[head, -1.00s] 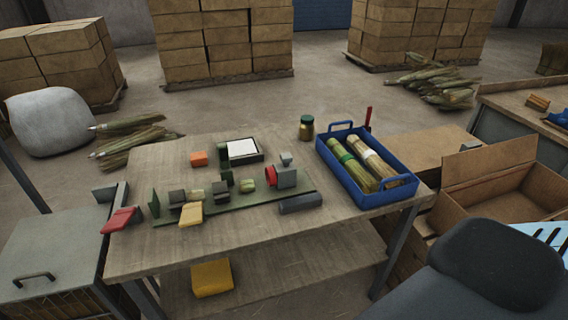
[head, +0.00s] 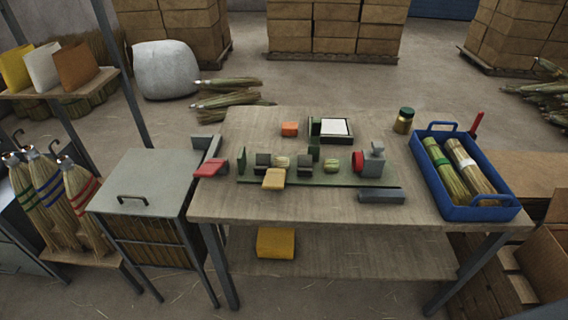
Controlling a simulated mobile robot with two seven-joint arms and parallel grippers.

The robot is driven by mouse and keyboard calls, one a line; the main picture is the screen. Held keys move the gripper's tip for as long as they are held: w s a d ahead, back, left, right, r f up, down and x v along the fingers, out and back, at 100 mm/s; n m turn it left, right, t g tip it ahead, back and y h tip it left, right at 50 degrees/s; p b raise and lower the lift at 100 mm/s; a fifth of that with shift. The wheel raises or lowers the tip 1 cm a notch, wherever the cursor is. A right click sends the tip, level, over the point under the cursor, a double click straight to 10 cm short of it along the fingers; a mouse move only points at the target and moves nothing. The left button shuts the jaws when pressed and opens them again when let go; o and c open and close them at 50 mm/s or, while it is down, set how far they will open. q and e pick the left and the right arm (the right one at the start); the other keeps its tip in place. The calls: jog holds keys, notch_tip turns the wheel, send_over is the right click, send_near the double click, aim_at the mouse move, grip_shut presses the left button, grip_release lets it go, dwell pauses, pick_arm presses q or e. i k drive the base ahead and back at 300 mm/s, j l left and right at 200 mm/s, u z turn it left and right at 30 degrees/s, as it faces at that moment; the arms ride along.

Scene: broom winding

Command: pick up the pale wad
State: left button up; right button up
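A small pale yellow-green wad (head: 332,165) sits on the green strip (head: 310,179) on the table, between an upright dark green plate and the red-faced grey block. A second pale tuft (head: 282,161) sits further left on the strip, between two dark blocks (head: 263,161). Both are small in the head view, and I cannot tell which is the wad. Neither of my grippers shows in the head view.
The wooden table (head: 240,205) also bears a red-handled piece (head: 211,168), yellow block (head: 274,179), orange block (head: 290,129), jar (head: 404,121), grey bar (head: 382,196) and blue tray (head: 482,213) with straw bundles. A grey cabinet (head: 150,178) stands left.

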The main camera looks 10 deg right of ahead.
aim_at(280, 162)
jog(key=k+j+u, duration=0.1)
jog(key=u, duration=0.2)
jog(key=k+j+u, duration=0.1)
jog(key=u, duration=0.15)
jog(key=i+l, duration=0.2)
jog(key=i, duration=0.4)
jog(key=i+z, duration=0.1)
jog(key=z, duration=1.9)
